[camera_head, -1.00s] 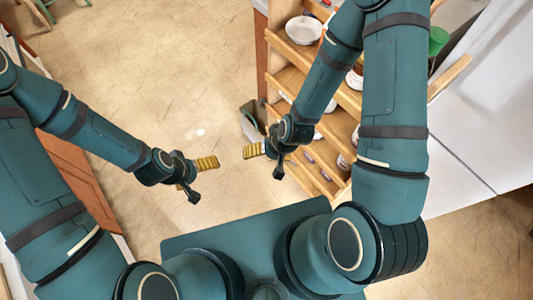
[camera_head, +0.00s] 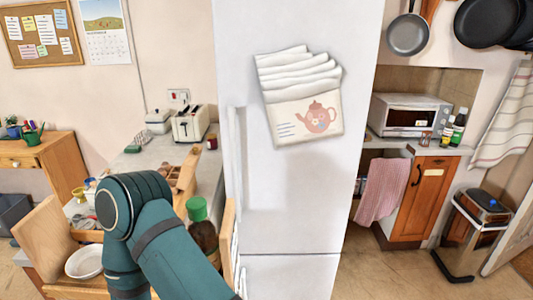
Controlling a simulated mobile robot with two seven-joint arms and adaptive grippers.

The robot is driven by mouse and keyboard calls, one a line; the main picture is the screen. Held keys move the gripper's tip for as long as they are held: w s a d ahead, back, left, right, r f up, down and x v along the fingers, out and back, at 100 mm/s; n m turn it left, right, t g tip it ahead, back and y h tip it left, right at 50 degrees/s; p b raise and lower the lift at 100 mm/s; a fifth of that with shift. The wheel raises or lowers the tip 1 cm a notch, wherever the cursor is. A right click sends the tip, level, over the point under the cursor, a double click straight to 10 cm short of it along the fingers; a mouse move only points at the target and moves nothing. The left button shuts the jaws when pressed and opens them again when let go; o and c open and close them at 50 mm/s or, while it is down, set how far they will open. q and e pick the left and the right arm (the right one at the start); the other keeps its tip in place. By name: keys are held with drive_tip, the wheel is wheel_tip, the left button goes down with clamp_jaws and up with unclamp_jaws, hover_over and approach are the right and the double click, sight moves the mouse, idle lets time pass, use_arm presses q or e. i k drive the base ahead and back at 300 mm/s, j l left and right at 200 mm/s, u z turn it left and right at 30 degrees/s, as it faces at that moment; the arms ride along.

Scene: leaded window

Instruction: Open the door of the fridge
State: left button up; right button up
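The white fridge (camera_head: 305,195) stands upright in the middle of the head view, and its door looks shut. A pale vertical handle (camera_head: 237,155) runs along the door's left edge. A seam crosses the front near the bottom, with another panel (camera_head: 290,275) below it. A stack of papers with a teapot picture (camera_head: 307,115) hangs on the upper door. Part of one of my arms shows at lower left, in front of the pull-out shelf and left of the fridge. Neither gripper is in view, so their states and distances from the handle are hidden.
A wooden pull-out shelf (camera_head: 45,232) with a white bowl (camera_head: 84,262) and a green-capped bottle (camera_head: 203,230) stands left of the fridge. A toaster (camera_head: 190,124) is on the counter behind. Right are a microwave (camera_head: 410,115), an open-sided cabinet with pink towel (camera_head: 380,188), and a bin (camera_head: 478,225).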

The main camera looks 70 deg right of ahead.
sight(296, 199)
drive_tip(key=k+z, duration=0.1)
drive_tip(key=z, duration=1)
drive_tip(key=i+j+z, duration=0.1)
drive_tip(key=z, duration=1.2)
drive_tip(key=l+z, duration=0.1)
drive_tip(key=l, duration=0.4)
drive_tip(key=i+l+z, duration=0.2)
drive_tip(key=i+l, duration=0.35)
